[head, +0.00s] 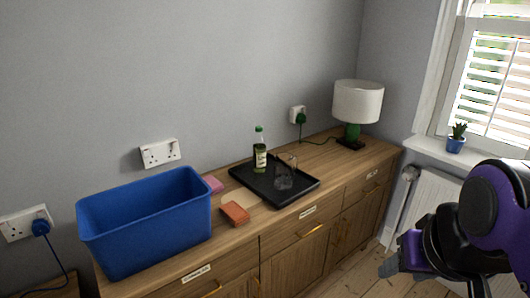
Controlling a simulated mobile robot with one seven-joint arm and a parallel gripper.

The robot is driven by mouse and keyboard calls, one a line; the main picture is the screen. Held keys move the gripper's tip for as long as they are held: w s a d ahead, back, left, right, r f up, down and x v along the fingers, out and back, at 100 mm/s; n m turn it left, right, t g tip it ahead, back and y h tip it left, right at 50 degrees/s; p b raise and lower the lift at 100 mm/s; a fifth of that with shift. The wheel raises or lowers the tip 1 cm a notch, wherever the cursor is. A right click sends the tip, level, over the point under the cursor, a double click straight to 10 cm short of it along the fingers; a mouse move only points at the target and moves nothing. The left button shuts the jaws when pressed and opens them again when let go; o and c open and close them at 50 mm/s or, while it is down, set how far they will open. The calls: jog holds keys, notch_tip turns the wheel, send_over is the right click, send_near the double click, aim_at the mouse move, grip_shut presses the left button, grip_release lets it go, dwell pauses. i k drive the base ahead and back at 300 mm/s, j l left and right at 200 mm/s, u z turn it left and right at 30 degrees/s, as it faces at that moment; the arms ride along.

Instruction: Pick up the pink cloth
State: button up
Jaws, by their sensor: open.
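A pink folded cloth (213,184) lies on the wooden sideboard, just right of the blue bin, which hides part of it. My gripper (391,267) is at the lower right, in front of the sideboard and well apart from the cloth. It is open, and I see nothing held in it. My purple and black arm hides part of its surroundings.
The blue bin (143,236) stands on the sideboard (262,228). An orange-red block (235,213) and a flat beige piece (240,197) lie near the cloth. A black tray (297,197) holds a green bottle (260,158) and glassware (284,180). A lamp (357,102) stands beyond.

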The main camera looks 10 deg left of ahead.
aim_at(217, 187)
jog(key=u, duration=1.05)
